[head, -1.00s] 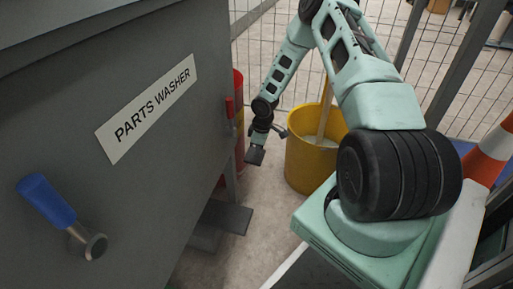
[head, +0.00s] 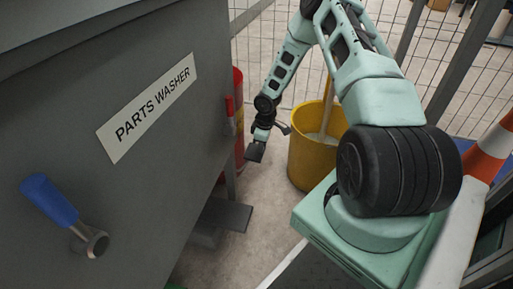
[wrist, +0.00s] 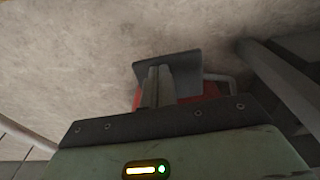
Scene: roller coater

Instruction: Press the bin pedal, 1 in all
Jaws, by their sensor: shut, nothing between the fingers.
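A red bin (head: 238,85) stands behind the far end of the parts washer, mostly hidden by it in the head view. In the wrist view a strip of red (wrist: 130,103) shows behind my gripper. A thin grey bar, perhaps the bin pedal (wrist: 228,79), sticks out beside the red and is partly covered by my fingers. My gripper (head: 255,152) is shut and empty, pointing down in front of the red bin, above the floor. Its closed fingers show in the wrist view (wrist: 167,65). I cannot tell the gap between fingertips and bar; no contact is visible.
The grey parts washer (head: 160,190) with a blue-handled lever (head: 48,200) fills the left. A dark flat plate (head: 226,215) juts from under it. A yellow bucket (head: 312,160) stands right of my gripper. A mesh fence is behind, an orange-white cone (head: 490,155) at right.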

